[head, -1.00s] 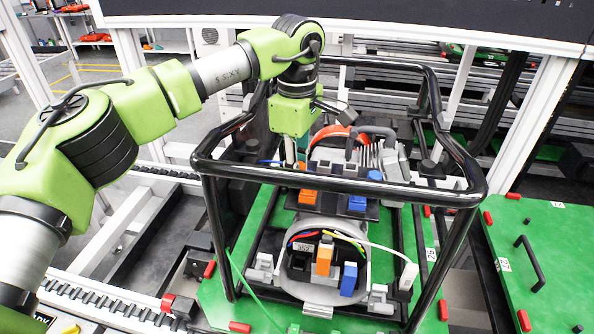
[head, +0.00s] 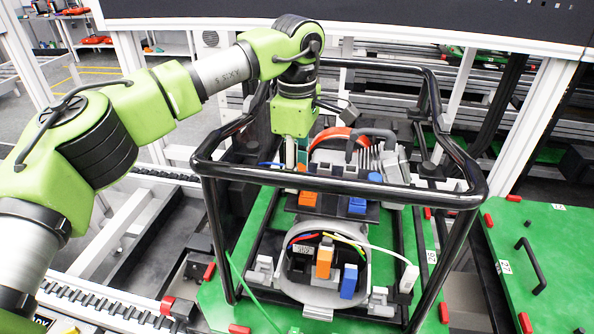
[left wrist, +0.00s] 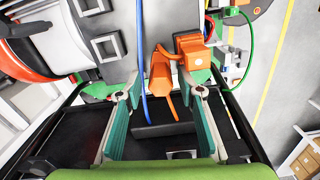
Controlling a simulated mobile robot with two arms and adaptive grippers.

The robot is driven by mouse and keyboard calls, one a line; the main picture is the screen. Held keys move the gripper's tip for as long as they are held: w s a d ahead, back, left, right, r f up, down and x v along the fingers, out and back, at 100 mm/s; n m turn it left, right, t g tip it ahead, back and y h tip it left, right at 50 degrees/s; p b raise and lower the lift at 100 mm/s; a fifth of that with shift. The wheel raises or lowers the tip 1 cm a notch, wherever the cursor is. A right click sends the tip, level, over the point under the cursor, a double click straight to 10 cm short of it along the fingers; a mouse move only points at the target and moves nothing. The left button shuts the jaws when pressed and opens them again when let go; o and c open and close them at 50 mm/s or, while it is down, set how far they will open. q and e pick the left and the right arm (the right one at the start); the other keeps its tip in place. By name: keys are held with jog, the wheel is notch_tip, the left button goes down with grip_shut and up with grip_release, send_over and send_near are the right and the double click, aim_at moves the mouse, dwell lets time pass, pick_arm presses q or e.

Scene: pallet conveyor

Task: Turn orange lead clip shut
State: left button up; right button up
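In the left wrist view an orange clip (left wrist: 161,75) with a slim lever and an orange lead sits beside a boxy orange block (left wrist: 193,50). In the head view an orange block (head: 307,197) shows on the black plate behind the frame's front bar. My left gripper (left wrist: 160,93) is open, with one teal finger on each side of the orange clip; I see no contact. In the head view its fingers (head: 296,154) point down inside the black frame, partly hidden by the bar. My right gripper is not in view.
A black tubular frame (head: 335,190) surrounds the unit on the green pallet (head: 262,215). A blue lead (left wrist: 141,60) runs close to the orange clip. Blue clips (head: 357,204) and another orange clip (head: 324,258) stand nearer the front. A second green pallet (head: 560,260) lies at the right.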

pick_arm(q)
notch_tip(320, 180, up, 12)
dwell(0.6)
